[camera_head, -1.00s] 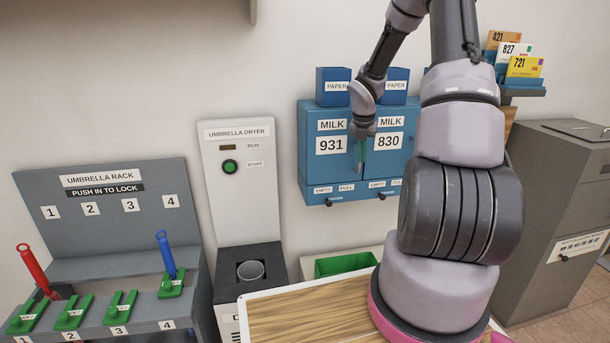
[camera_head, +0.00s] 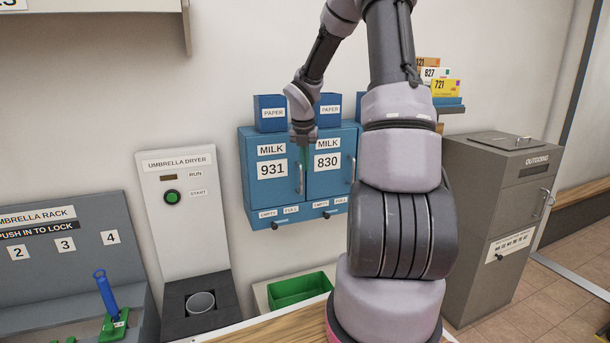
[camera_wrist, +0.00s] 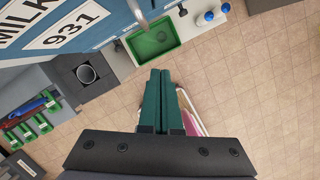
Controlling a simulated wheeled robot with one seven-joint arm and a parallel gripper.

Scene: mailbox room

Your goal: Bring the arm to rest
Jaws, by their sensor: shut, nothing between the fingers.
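My gripper (camera_head: 304,152) hangs pointing down in front of the blue milk boxes, at the end of my bent, raised arm. In the wrist view its two green fingers (camera_wrist: 164,82) lie side by side, shut and empty. The fingers are small and partly hidden against the blue doors in the head view, and I cannot tell the exact gap to them.
The milk boxes (camera_head: 271,195) hang on the wall behind my gripper. Below are a green bin (camera_head: 300,290) and the umbrella dryer (camera_head: 180,215); the umbrella rack (camera_head: 60,270) is at left. A grey outgoing mailbox (camera_head: 500,210) stands at right. Open tiled floor (camera_wrist: 235,90) shows in the wrist view.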

